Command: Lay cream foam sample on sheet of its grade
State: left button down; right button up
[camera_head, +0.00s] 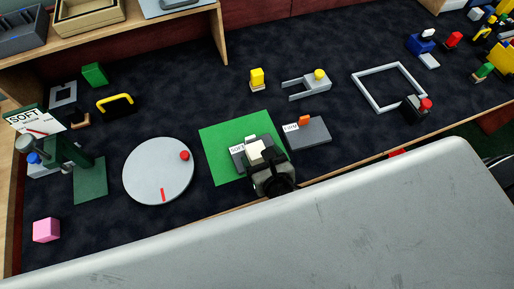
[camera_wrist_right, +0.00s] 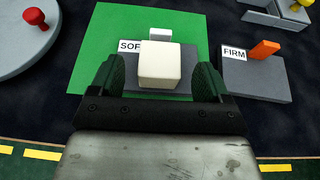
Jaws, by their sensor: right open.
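The cream foam sample (camera_head: 255,151) is a pale block over the grey sheet labelled SOFT (camera_head: 237,158), and appears to rest on it. In the right wrist view the foam sample (camera_wrist_right: 160,66) stands between the fingers of my right gripper (camera_wrist_right: 160,82), with a gap on each side. The gripper (camera_head: 262,160) is open; the foam hides part of the SOFT label. The grey sheet labelled FIRM (camera_head: 314,134) lies to the right, with an orange piece on it; it also shows in the right wrist view (camera_wrist_right: 250,84). My left gripper is not in view.
A green mat (camera_head: 214,140) lies under the SOFT sheet. A round grey disc (camera_head: 144,182) with a red knob is to its left. A gauge sign reading SOFT (camera_head: 37,122) and a pink cube (camera_head: 46,230) stand at the far left. A white square frame (camera_head: 364,95) lies right.

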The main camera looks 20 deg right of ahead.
jog(key=v, duration=0.8)
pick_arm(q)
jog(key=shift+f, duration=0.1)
